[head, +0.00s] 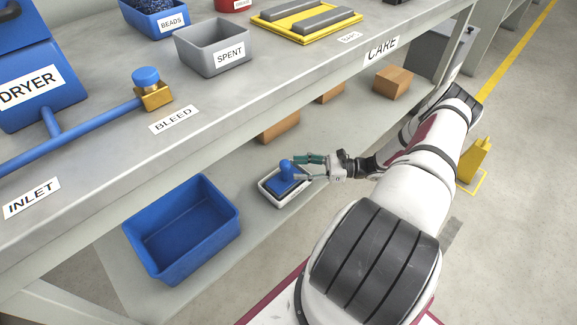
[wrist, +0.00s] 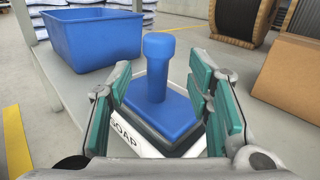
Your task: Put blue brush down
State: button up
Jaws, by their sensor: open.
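The blue brush (head: 286,176) sits in a white tray (head: 268,194) on the lower shelf. In the wrist view the brush (wrist: 158,103) stands upright, its knob handle up and its block base down in the tray (wrist: 146,151), which is marked SOAP. My gripper (head: 310,167) is at the brush from the right in the head view. In the wrist view its teal-padded fingers (wrist: 160,108) are spread on both sides of the brush, with a gap seen around the handle. Part of the base is hidden by the right finger.
A blue bin (head: 182,228) stands on the lower shelf left of the tray. Brown boxes (head: 393,82) sit further back on that shelf. The upper bench (head: 215,105) overhangs, with a grey SPENT bin (head: 213,48) and a BLEED valve (head: 150,90).

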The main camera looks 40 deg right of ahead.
jog(key=v, duration=0.6)
jog(key=shift+s+d+p, duration=0.25)
jog(key=shift+p, duration=0.05)
